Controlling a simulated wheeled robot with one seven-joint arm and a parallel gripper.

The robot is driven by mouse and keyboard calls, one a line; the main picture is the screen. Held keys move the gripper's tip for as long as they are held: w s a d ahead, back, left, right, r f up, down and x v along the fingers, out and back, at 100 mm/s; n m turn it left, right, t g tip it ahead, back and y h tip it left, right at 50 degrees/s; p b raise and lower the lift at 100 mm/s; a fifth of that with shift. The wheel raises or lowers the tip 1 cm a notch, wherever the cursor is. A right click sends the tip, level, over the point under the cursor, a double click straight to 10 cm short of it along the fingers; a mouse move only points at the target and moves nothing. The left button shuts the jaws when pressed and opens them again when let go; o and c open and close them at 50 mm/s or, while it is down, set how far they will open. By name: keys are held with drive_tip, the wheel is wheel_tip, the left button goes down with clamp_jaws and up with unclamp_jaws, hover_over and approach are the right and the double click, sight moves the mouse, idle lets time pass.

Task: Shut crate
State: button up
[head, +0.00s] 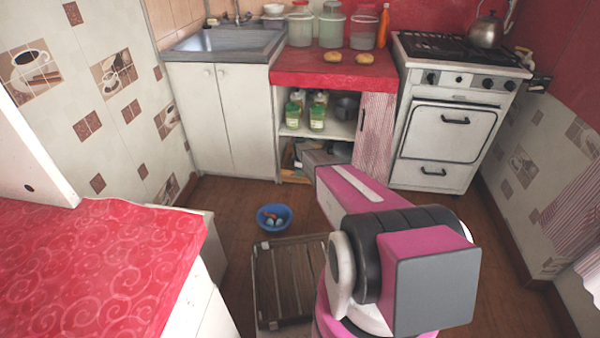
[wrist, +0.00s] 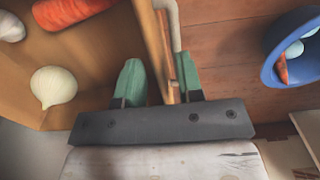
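The crate is a wooden box; in the wrist view its bare inside (wrist: 108,45) fills the upper left. It holds a carrot (wrist: 70,10), a white onion (wrist: 54,87) and another pale vegetable (wrist: 10,27). In the head view part of the crate (head: 288,160) shows low in the open cupboard bay, mostly hidden by my arm. My gripper (wrist: 158,76) is open, its two green fingers on either side of the crate's front wall. The right finger is close to a pale bar on the wall's outside, perhaps a handle; I cannot tell whether they touch.
A blue bowl (head: 273,217) with small items stands on the floor, also at the right of the wrist view (wrist: 272,62). A slatted wooden piece (head: 290,285) is nearer me. A shelf with jars (head: 317,119) is above the crate. The stove (head: 446,145) is right.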

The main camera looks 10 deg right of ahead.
wheel_tip(320, 180, up, 11)
idle(0.7)
drive_tip(key=shift+f, duration=0.1)
